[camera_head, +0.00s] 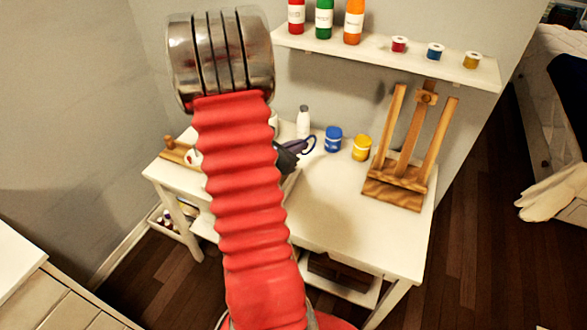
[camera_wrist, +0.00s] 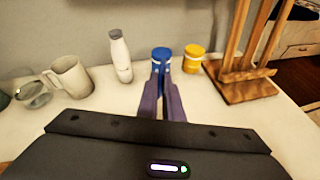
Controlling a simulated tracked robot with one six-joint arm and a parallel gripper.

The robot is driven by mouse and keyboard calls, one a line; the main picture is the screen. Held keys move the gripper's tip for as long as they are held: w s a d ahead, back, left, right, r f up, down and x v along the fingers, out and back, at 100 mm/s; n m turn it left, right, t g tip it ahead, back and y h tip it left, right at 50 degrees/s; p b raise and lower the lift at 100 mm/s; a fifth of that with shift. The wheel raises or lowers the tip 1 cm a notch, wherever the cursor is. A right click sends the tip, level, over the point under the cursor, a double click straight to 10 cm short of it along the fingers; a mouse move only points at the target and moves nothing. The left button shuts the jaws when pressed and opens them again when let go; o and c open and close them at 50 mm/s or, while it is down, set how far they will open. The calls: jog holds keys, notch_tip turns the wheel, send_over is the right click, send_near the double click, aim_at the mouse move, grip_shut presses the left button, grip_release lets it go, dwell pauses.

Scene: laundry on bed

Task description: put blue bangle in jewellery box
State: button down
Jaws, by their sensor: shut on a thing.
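My gripper (camera_head: 298,146) is beyond my red arm in the head view, above the white desk. It is shut on the blue bangle (camera_head: 313,143), a thin dark-blue loop at the fingertips. In the wrist view, the purple fingers of my gripper (camera_wrist: 161,76) come close together in front of a blue jar. There the bangle is hard to tell from the jar behind it. No jewellery box can be made out in either view; my arm hides part of the desk.
The white desk (camera_head: 325,215) holds a blue jar (camera_head: 333,139), yellow jar (camera_head: 361,148), white bottle (camera_head: 303,122) and wooden easel (camera_head: 400,165). A grey mug (camera_wrist: 70,77) stands left in the wrist view. A shelf (camera_head: 400,54) with bottles hangs above. The desk's front middle is clear.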

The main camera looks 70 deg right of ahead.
jog(key=shift+f, duration=2.8)
jog(key=shift+f, duration=2.1)
jog(key=c, duration=1.9)
grip_release()
jog(key=shift+f, duration=0.1)
jog(key=v, duration=1.2)
